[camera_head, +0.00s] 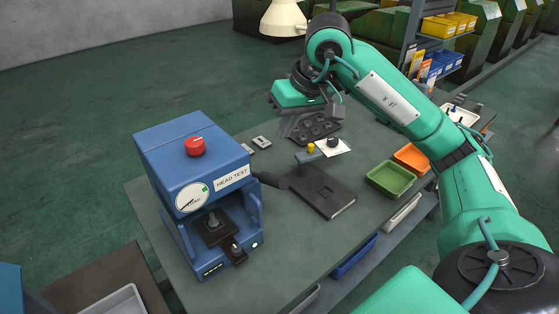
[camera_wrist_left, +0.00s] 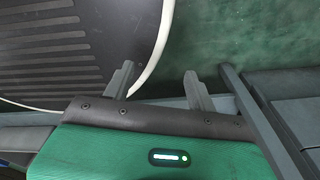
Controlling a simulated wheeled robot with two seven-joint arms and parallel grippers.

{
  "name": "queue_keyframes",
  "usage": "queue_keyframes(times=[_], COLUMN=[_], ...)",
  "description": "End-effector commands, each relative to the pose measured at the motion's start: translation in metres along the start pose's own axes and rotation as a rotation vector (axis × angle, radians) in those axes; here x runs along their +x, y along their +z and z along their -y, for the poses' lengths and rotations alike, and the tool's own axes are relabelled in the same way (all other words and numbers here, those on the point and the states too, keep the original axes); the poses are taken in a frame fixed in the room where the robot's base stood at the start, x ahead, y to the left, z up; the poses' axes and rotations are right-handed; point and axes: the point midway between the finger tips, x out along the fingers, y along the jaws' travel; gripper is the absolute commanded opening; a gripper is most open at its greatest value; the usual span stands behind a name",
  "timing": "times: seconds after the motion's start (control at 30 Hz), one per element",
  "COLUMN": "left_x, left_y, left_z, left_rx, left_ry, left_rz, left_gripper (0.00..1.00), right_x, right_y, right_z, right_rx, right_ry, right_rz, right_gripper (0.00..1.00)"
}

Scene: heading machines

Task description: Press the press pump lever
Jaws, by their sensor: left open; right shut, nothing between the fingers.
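The blue press machine (camera_head: 165,155) stands on the left of the grey table, with a "HEAD TEST" label, a gauge and a red knob (camera_head: 194,146) on top. A dark lever-like handle (camera_head: 269,179) sticks out from its right side; I take it for the press pump lever. My right gripper (camera_head: 285,134) hangs above the back of the table, behind and apart from the handle, with its fingers shut and empty. My left gripper (camera_wrist_left: 162,84) is open and empty in the left wrist view, and outside the head view.
Green (camera_head: 391,180) and orange (camera_head: 411,159) bins stand further right. A dark tray with holes (camera_head: 318,128) lies near my right gripper. Bare table shows in front of the plate.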

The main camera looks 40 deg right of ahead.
Motion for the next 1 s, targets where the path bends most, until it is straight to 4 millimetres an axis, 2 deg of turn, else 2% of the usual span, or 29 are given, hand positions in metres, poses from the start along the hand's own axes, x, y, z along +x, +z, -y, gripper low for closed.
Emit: queue_keyframes(times=[0.4, 0.7, 1.0], left_x=[-0.019, -0.029, -0.031], left_y=[0.008, 0.008, 0.007], left_z=[-0.002, -0.002, -0.002], left_rx=[0.0, 0.0, 0.0], left_ry=[0.002, 0.002, 0.002], left_rz=[0.013, 0.015, 0.015], left_gripper=[0.58, 0.58, 0.58], right_x=[0.063, 0.082, 0.089], right_y=[0.002, 0.021, 0.028], right_z=[0.0, 0.0, 0.0], right_rx=[0.0, 0.001, 0.0], right_ry=[-0.001, 0.0, 0.0], right_rz=[0.005, 0.003, 0.0], right_gripper=[0.0, 0.0, 0.0])
